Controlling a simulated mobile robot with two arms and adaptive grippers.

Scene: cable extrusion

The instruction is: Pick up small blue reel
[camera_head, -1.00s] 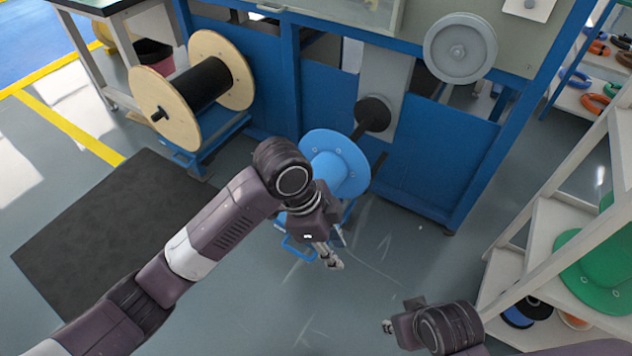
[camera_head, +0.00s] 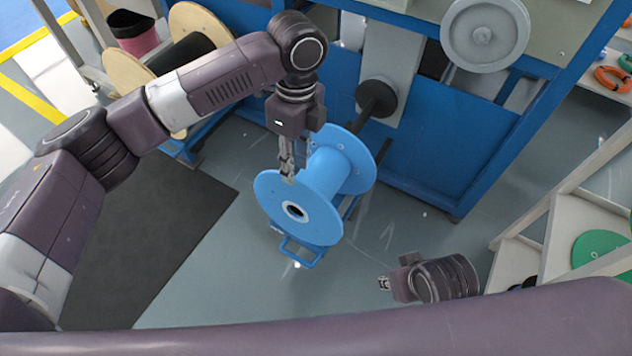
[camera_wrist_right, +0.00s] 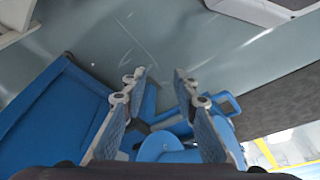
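The small blue reel (camera_head: 326,172) is in the middle of the head view, on its side with two round flanges. Its near flange has a dark centre hole. My left gripper (camera_head: 287,172) points down at the upper left rim of the near flange. Its fingers overlap the rim in the picture; I cannot tell whether they touch or grip it. My right gripper (camera_head: 383,284) is to the right of the reel, apart from it. In the right wrist view its fingers (camera_wrist_right: 160,76) are spread and empty, with blue parts behind them.
A low blue tube frame (camera_head: 300,253) shows under the reel. Behind stand a blue machine (camera_head: 430,165) with a dark round end on a shaft (camera_head: 377,98) and a grey wheel (camera_head: 485,34). A wooden reel (camera_head: 200,30) is at left, white shelving (camera_head: 575,225) at right.

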